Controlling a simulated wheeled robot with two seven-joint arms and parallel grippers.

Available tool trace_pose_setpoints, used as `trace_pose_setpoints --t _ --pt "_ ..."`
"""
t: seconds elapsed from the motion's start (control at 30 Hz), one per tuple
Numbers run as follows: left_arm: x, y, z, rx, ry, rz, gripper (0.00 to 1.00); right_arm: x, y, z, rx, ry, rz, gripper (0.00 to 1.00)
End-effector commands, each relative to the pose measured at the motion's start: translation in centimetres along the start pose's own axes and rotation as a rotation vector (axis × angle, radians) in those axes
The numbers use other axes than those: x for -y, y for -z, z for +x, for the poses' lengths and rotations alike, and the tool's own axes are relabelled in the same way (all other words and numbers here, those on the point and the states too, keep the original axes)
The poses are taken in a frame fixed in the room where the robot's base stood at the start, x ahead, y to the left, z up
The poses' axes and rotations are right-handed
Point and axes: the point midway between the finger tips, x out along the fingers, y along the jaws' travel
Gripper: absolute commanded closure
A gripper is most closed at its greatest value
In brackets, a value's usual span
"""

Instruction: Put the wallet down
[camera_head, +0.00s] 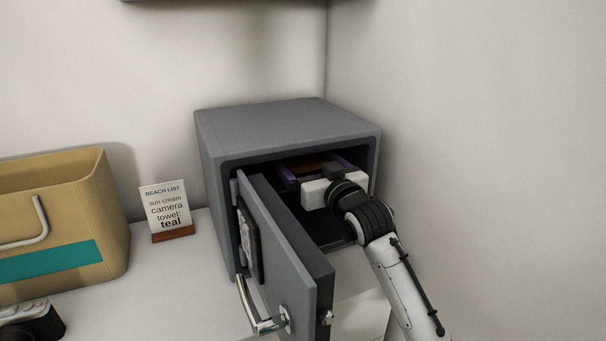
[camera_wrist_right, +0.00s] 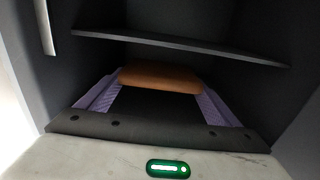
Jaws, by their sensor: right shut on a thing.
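The brown wallet (camera_wrist_right: 160,79) is between the purple finger pads of my right gripper (camera_wrist_right: 158,98) in the right wrist view. My right gripper is shut on it. In the head view the right gripper (camera_head: 318,175) reaches into the open grey safe (camera_head: 290,122), and a brown strip of the wallet (camera_head: 309,167) shows between the fingers. The wallet is inside the safe, below a dark shelf (camera_wrist_right: 180,46) in the wrist view. Whether it touches the safe floor cannot be told. My left gripper is not in view.
The safe door (camera_head: 290,265) stands open towards the front, left of my right arm. A card sign (camera_head: 166,208) and a tan bag (camera_head: 62,225) with a teal band stand left of the safe. A camera (camera_head: 30,322) lies at the lower left. A wall is close on the right.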

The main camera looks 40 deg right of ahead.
Motion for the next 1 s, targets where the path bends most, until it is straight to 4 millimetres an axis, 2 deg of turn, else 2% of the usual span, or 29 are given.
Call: trace_pose_setpoints --t 0.1,0.2,0.47,0.83,0.87,0.9,0.93,1.0 --pt "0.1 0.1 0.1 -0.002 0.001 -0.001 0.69 0.0 0.1 1.4 -0.001 -0.001 -0.001 0.38" --pt "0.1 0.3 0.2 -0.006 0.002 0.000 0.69 0.0 -0.2 1.7 0.000 0.000 -0.001 0.38" --pt "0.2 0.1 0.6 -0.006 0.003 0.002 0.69 -0.1 -3.5 1.6 0.002 -0.001 -0.002 0.38" --pt "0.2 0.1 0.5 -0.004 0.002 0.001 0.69 0.0 -3.9 1.6 -0.001 0.000 -0.001 0.38" --pt "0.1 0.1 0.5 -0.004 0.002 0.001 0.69 0.0 -3.8 1.6 0.000 0.000 -0.001 0.09" --pt "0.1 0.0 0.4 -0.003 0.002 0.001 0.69 0.0 -3.8 1.6 0.000 0.000 -0.002 0.03" --pt "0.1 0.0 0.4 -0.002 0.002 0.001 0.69 0.0 -3.8 1.6 0.000 0.000 -0.002 0.00" --pt "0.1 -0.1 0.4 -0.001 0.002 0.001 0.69 0.0 -3.8 1.6 0.000 0.000 -0.001 0.00"
